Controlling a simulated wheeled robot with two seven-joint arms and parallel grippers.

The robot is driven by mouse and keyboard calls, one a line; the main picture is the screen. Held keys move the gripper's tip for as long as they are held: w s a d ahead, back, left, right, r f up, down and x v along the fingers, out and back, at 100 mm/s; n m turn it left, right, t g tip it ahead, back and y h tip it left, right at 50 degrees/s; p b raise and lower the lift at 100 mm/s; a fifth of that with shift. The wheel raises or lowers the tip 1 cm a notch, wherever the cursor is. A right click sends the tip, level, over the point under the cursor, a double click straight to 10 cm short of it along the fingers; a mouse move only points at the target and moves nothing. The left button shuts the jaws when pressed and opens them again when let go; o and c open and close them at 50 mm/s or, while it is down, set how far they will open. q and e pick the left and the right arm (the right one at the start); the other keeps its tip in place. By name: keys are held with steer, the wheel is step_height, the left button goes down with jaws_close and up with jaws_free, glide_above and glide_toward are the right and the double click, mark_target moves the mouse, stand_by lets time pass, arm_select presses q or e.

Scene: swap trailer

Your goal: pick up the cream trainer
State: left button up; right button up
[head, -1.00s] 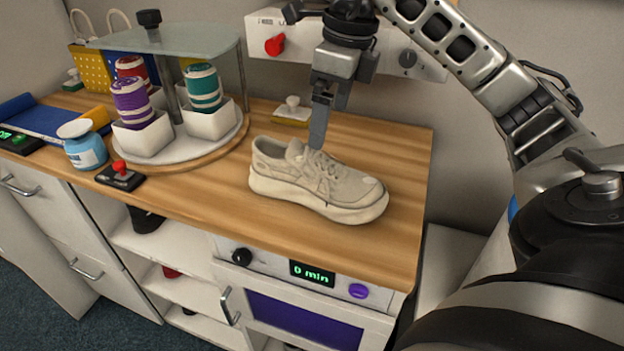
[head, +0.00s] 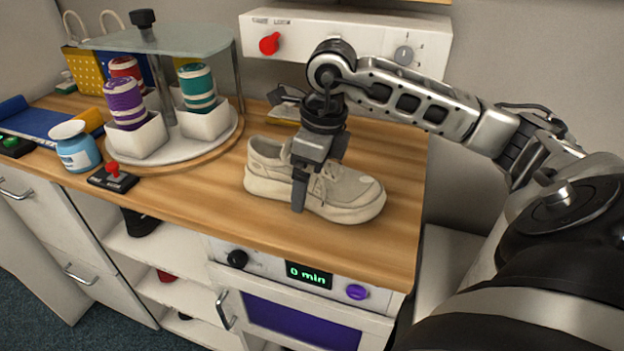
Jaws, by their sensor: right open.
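The cream trainer (head: 350,190) sits upright on the wooden counter, its toe pointing right. My right gripper (head: 304,188) is down at the trainer's middle, pointing downward from above. One finger shows in front of the trainer's near side, its tip low by the sole. The other finger is hidden behind the wrist and the trainer. The jaws are open around the trainer's midsection; whether the near finger touches it I cannot tell. My left gripper is not in view.
A round carousel (head: 215,148) with several striped rolls in white cups stands left of the trainer. A blue-and-white jar (head: 76,148) and a red-knobbed switch (head: 113,177) are farther left. A control panel (head: 300,38) rises behind. The wooden counter (head: 395,240) is clear at the right.

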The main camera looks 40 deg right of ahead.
steer(key=c, duration=1)
steer(key=shift+r, duration=0.15)
